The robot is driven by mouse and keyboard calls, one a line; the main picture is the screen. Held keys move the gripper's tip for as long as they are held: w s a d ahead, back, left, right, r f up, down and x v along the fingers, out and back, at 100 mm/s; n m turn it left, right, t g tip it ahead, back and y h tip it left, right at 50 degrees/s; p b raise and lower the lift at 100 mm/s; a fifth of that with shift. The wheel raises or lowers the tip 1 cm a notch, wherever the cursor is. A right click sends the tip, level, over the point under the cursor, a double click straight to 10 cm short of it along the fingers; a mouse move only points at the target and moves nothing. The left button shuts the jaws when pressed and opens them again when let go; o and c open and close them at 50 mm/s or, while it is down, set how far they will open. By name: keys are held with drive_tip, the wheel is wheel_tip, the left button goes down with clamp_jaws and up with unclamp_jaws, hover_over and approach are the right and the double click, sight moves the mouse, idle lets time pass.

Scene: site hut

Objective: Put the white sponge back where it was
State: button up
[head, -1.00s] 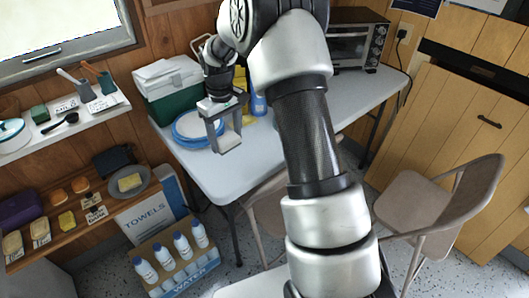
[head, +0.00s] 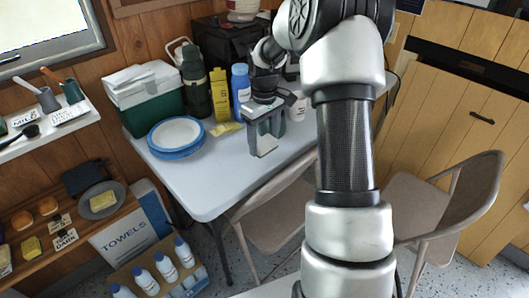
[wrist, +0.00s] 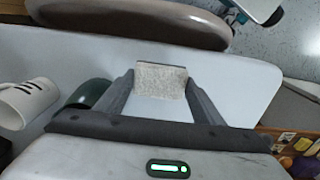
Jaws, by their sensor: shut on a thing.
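The white sponge (wrist: 161,80), pale and speckled, is between my gripper's two fingertips in the wrist view. My gripper (wrist: 160,88) is shut on it. In the head view my gripper (head: 264,150) points down over the front part of the white table (head: 205,190), right of the stacked plates. The sponge is hard to make out there behind the fingers. Its height above the table is hard to tell.
Blue-rimmed plates (head: 175,136), a green cooler (head: 147,104), a green flask (head: 195,85), a yellow carton (head: 220,95) and a blue bottle (head: 241,88) stand on the table. A white mug (wrist: 28,103) is near my gripper. Chairs (head: 275,205) stand at the front edge.

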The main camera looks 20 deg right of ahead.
sight(264, 150)
drive_tip(key=shift+f+b, duration=0.45)
drive_tip(key=shift+f, duration=1.5)
drive_tip(key=shift+f, duration=0.2)
drive_tip(key=o, duration=1)
